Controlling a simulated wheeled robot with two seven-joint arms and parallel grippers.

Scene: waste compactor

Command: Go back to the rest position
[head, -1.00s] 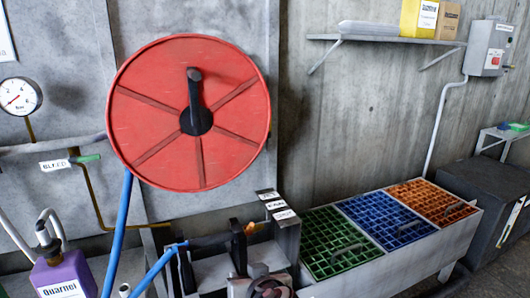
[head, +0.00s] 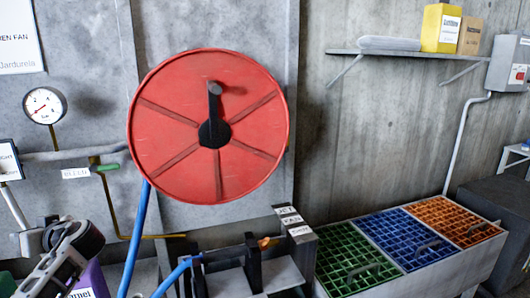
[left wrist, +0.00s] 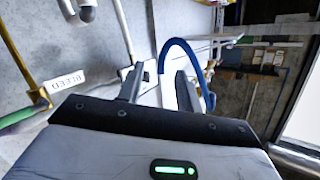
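A pale and black part of my left arm (head: 70,255) shows at the lower left of the head view, in front of the purple container. I cannot make out its fingers there. In the left wrist view my left gripper (left wrist: 159,74) has its two dark fingers apart, with nothing visibly held between them. A blue hose (left wrist: 178,48) arches behind the fingertips, and a green light glows on the gripper body. My right gripper is in neither view.
A red wheel (head: 211,128) with a blue hose (head: 136,240) hangs on the wall. A pressure gauge (head: 44,106) and pipes are at left. Green (head: 353,262), blue and orange grates (head: 455,221) top a grey box at right. A shelf (head: 400,53) is above.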

